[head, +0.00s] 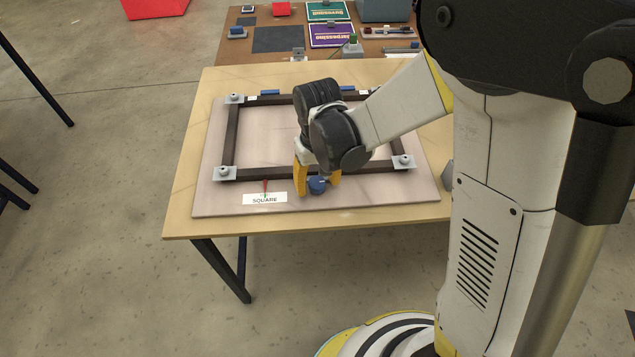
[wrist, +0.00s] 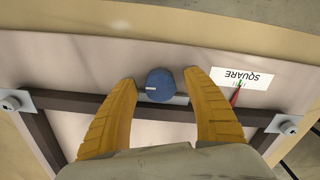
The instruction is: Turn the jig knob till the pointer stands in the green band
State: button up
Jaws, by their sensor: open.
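The blue jig knob (head: 317,184) sits at the front of the jig board, and it also shows in the wrist view (wrist: 160,86) with a white mark pointing left. My gripper (head: 318,186) is open, with its yellow fingers (wrist: 160,88) on either side of the knob and a gap to each. The red pointer (head: 265,187) stands beside the white SQUARE label (head: 265,198). In the wrist view, the pointer (wrist: 236,97) has its tip at the label's edge, by small green marks. I cannot tell whether the tip is inside the green band.
A dark square frame (head: 232,140) lies on the pale board (head: 215,203) with metal corner clamps (head: 224,173). The board is on a wooden table (head: 185,200). Behind, a brown bench (head: 240,55) holds signs and small parts.

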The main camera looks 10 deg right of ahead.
aim_at(318, 183)
jog(key=c, duration=1.2)
jog(key=shift+o, duration=0.2)
jog(key=shift+m, duration=0.7)
jog(key=o, duration=1.2)
jog(key=shift+c, duration=0.2)
notch_tip(318, 183, up, 12)
